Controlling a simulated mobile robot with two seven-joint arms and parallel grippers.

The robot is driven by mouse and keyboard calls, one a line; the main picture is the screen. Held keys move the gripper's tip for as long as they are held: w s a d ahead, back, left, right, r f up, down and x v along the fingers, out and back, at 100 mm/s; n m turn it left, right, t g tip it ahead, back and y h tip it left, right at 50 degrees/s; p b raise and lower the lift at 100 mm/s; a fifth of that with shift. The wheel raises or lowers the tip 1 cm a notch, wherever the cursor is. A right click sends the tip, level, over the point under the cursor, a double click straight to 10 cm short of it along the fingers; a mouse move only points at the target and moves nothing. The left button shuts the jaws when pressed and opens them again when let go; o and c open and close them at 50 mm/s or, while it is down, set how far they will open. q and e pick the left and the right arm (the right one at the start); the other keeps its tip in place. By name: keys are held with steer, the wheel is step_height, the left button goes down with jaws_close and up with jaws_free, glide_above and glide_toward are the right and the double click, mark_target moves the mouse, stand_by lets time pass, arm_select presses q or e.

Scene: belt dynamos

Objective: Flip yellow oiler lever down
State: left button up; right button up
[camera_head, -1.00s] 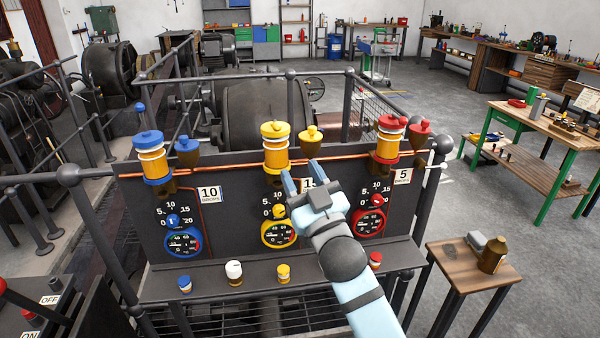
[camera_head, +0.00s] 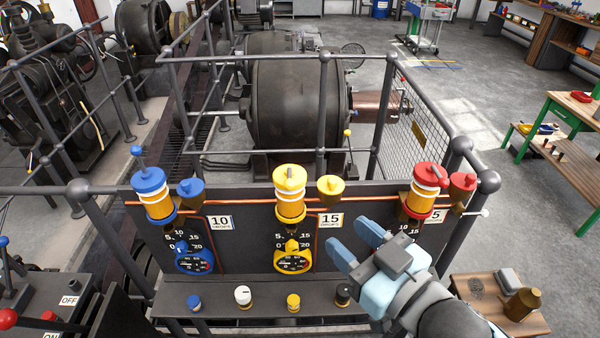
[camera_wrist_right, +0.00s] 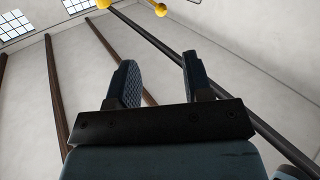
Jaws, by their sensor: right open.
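The yellow oiler (camera_head: 290,198) stands on the panel's top edge, between the blue oiler (camera_head: 153,196) and the red oiler (camera_head: 424,197). A small yellow knob (camera_head: 290,172) shows on its cap; I cannot tell the lever's angle. The blue oiler has a stick with a blue ball (camera_head: 136,151) standing upright. My right gripper (camera_head: 351,239) is open and empty, in front of the panel, right of and below the yellow oiler and apart from it. Its spread fingers also show in the wrist view (camera_wrist_right: 156,80), with a yellow ball (camera_wrist_right: 160,9) beyond them.
A yellow cup (camera_head: 330,190) stands beside the yellow oiler, above the "15" label (camera_head: 330,219). The yellow gauge (camera_head: 292,262) is below. Several small caps stand on the ledge (camera_head: 215,300). Railings (camera_head: 322,120) rise behind the panel. My right arm hides the red gauge.

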mark_target(293, 187)
steer(key=x, duration=1.2)
steer(key=shift+a, duration=0.1)
steer(key=shift+w+a, duration=0.3)
steer(key=shift+w, duration=0.2)
steer(key=shift+a+f, duration=0.1)
steer(key=shift+c, duration=0.4)
